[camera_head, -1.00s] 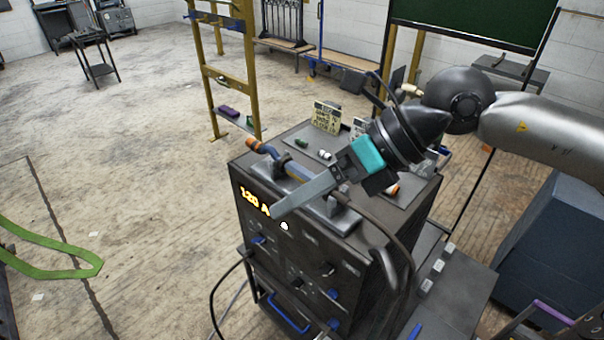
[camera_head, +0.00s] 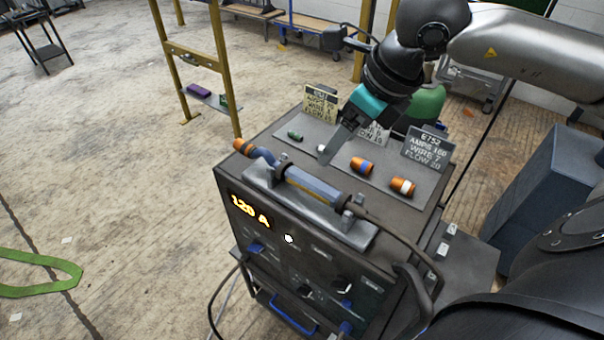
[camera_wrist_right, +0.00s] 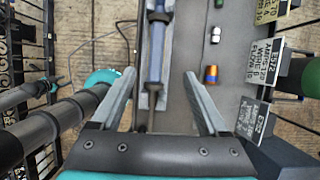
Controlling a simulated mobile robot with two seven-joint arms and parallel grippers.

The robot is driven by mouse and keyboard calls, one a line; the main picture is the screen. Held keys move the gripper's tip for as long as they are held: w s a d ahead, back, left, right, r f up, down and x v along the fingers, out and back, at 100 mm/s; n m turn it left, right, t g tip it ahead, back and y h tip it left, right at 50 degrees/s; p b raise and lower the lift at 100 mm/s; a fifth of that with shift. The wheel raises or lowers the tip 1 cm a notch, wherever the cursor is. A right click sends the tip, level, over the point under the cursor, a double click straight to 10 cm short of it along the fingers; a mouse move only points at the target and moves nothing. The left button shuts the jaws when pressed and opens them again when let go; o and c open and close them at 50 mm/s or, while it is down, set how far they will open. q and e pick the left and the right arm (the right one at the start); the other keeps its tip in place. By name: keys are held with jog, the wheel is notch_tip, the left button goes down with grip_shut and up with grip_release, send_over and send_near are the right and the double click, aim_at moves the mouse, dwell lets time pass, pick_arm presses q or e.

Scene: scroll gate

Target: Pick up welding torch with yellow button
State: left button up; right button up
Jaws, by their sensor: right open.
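The welding torch (camera_head: 312,184) lies in a grey cradle on top of the welding machine (camera_head: 300,235). It has an orange nozzle at the left end and a blue-grey handle with yellowish edges. I cannot make out a separate yellow button. In the right wrist view the torch (camera_wrist_right: 155,50) runs away between the finger directions. My right gripper (camera_head: 326,156) is above the machine top, behind the torch in the head view, apart from it. In the wrist view its two fingers (camera_wrist_right: 159,75) are spread and hold nothing. My left gripper does not clearly show.
Orange-banded pieces (camera_head: 361,166) and small parts lie on a grey plate beside the torch, with label cards (camera_head: 427,147) behind them. A black cable (camera_head: 400,245) leads from the torch's right end. A blue-grey box (camera_head: 545,200) stands at the right. Open floor lies left.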

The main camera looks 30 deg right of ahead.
aim_at(310, 179)
jog(key=x, duration=0.3)
jog(key=shift+s+a, duration=0.1)
jog(key=shift+s, duration=0.05)
jog(key=x, duration=0.4)
jog(key=shift+w+f, duration=0.25)
jog(key=shift+f, duration=0.2)
jog(key=shift+w+a+f+p, duration=0.1)
jog(key=shift+f+p, duration=0.1)
jog(key=shift+p, duration=0.1)
jog(key=x, duration=0.4)
jog(key=shift+w+a, duration=0.1)
jog(key=shift+a, duration=0.2)
jog(key=shift+w+f, duration=0.1)
jog(key=shift+f, duration=0.2)
pick_arm(q)
jog(key=shift+s+r, duration=0.45)
jog(key=shift+r, duration=0.15)
jog(key=shift+s+f, duration=0.1)
jog(key=shift+f, duration=0.35)
pick_arm(e)
jog(key=shift+f, duration=0.2)
